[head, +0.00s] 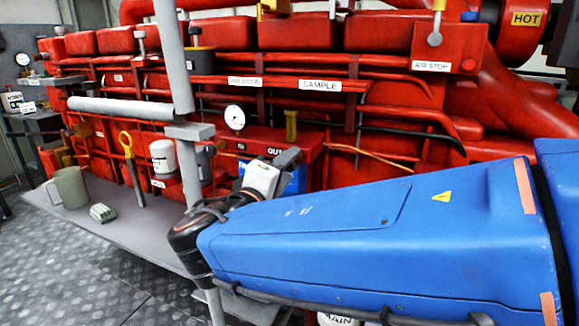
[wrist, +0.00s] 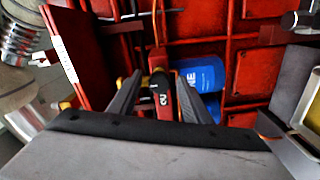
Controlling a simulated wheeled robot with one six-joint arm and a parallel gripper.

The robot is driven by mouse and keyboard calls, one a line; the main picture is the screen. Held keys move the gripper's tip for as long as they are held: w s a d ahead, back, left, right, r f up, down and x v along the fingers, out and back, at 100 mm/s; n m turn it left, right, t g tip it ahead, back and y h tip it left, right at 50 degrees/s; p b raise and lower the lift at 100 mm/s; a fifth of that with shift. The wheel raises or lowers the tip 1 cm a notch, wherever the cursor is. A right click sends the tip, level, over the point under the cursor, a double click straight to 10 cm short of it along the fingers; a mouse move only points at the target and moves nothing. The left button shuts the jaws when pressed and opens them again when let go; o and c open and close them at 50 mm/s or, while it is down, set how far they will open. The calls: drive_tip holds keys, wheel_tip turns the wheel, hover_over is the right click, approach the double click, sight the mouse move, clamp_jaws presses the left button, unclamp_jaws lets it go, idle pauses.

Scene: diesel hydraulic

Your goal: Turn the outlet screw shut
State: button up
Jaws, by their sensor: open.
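A label reading "OU…" (head: 270,152) shows on the red engine just behind my gripper in the head view, its end hidden. In the wrist view, a small dark fitting (wrist: 160,78) with part of an "OU" label below it lies between the two dark fingers of my gripper (wrist: 158,92). This looks like the outlet screw, though its shape is mostly hidden. My gripper (head: 287,158) is open, with a finger on each side of the fitting. I cannot tell whether the fingers touch it or how far the screw is turned.
A blue cylinder (wrist: 203,74) is close to the right finger. A red plate (wrist: 78,50) stands to the left. In the head view, a grey shelf (head: 120,222) holds a mug (head: 70,187) and a green-striped item (head: 102,213). A grey post (head: 172,60) rises left of my gripper.

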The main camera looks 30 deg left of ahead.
drive_tip(key=s+d, duration=0.2)
drive_tip(key=s, duration=1.3)
drive_tip(key=shift+s, duration=0.3)
drive_tip(key=shift+a, duration=0.1)
